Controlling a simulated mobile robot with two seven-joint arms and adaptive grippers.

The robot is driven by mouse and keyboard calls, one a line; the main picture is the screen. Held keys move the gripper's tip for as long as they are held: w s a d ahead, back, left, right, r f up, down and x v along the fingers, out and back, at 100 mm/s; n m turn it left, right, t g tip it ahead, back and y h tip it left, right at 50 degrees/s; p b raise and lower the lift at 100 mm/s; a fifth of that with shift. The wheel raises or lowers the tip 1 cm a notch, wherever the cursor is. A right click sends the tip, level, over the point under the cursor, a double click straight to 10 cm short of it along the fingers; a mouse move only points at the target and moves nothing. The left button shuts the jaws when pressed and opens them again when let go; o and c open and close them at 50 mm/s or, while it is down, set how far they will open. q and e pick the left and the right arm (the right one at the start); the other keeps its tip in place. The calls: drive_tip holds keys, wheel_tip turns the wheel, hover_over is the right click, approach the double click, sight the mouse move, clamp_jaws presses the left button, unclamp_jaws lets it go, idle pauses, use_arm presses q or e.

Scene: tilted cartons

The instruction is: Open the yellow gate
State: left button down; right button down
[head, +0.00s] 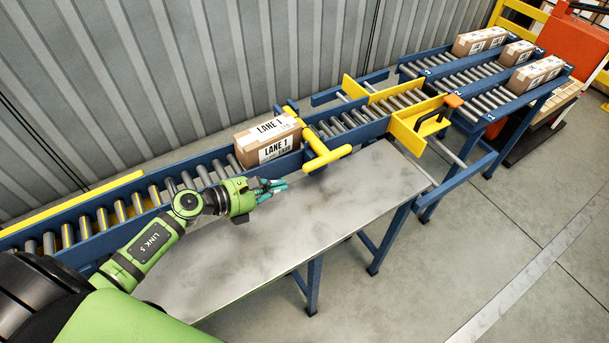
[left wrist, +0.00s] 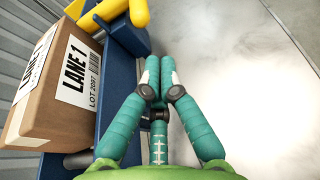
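The yellow gate (head: 322,153) stands across the roller lane at the right end of the LANE 1 carton, with a thick yellow handle bar sticking out over the near rail. Part of this yellow bar (left wrist: 138,12) shows at the top of the left wrist view. The brown LANE 1 carton (head: 268,142) sits on the rollers just left of the gate; it is also in the left wrist view (left wrist: 50,95). My left gripper (head: 283,186) is over the metal table, left of and nearer than the handle. Its teal fingers (left wrist: 158,68) are together and empty, apart from the handle. My right gripper is not in view.
The bare metal table (head: 370,185) lies along the near side of the blue conveyor rail. A yellow carriage (head: 408,130) with an orange-topped black handle stands right of the gate. Several cartons (head: 480,40) rest on lanes farther back. A corrugated wall is behind.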

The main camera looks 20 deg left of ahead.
use_arm(q)
drive_tip(key=x, duration=0.7)
drive_tip(key=shift+w+p, duration=0.1)
drive_tip(key=shift+p, duration=0.25)
drive_tip(key=shift+w+d+f, duration=0.1)
drive_tip(key=shift+w+d, duration=0.2)
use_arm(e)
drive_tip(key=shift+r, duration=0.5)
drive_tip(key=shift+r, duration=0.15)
